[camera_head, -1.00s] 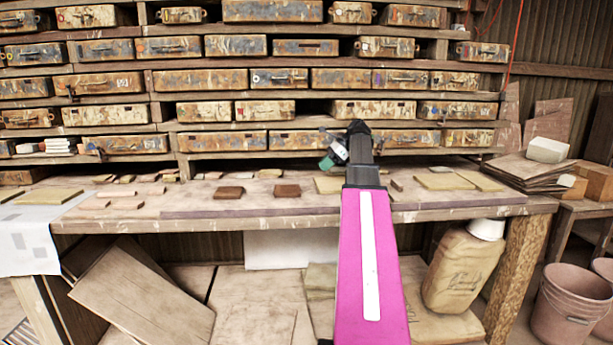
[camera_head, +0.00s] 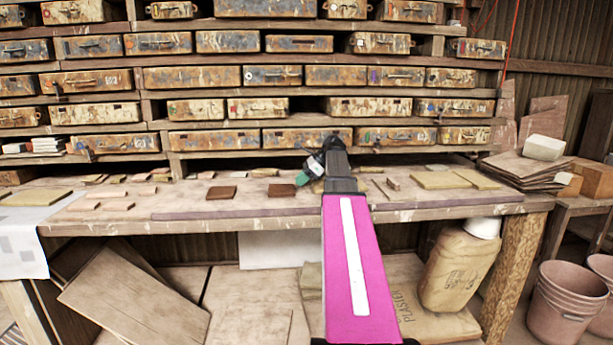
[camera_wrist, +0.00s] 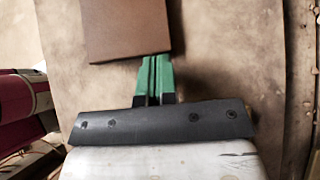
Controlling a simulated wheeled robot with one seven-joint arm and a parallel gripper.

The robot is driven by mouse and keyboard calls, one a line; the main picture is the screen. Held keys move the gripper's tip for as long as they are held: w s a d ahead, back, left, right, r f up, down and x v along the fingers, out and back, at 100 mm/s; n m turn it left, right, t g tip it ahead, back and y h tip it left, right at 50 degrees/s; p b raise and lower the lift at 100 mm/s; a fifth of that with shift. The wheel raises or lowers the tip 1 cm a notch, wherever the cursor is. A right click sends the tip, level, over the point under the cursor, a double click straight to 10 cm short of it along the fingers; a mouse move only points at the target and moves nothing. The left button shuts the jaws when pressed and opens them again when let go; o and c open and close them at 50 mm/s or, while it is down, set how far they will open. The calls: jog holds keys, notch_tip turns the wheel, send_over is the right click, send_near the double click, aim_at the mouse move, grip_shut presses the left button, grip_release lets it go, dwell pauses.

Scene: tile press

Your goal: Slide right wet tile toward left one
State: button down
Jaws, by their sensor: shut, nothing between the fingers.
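Two dark brown tiles lie flat on the bench in the head view. The left tile (camera_head: 221,192) and the right tile (camera_head: 281,190) are apart, with bare bench between them. My gripper (camera_head: 301,179) is just to the right of the right tile, its green fingers pointing down at the bench. In the wrist view my gripper (camera_wrist: 156,62) is shut and empty, its fingertips at the edge of a brown tile (camera_wrist: 124,28), near one corner. I cannot tell whether they touch it. My arm hides part of the bench behind it.
The wooden bench (camera_head: 420,209) also holds small pale pieces (camera_head: 110,191) at the left and yellowish slabs (camera_head: 440,180) at the right. A stack of boards (camera_head: 522,168) stands at the right end. Shelves of worn metal boxes (camera_head: 205,141) rise behind.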

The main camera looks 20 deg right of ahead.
aim_at(282, 190)
jog(key=shift+a+f, duration=0.1)
jog(key=shift+a, duration=0.1)
jog(key=w+a, duration=0.1)
jog(key=a, duration=0.2)
jog(key=w+a, duration=0.1)
jog(key=a, duration=0.3)
jog(key=w+a, duration=0.1)
jog(key=a, duration=0.3)
jog(key=shift+w, duration=0.15)
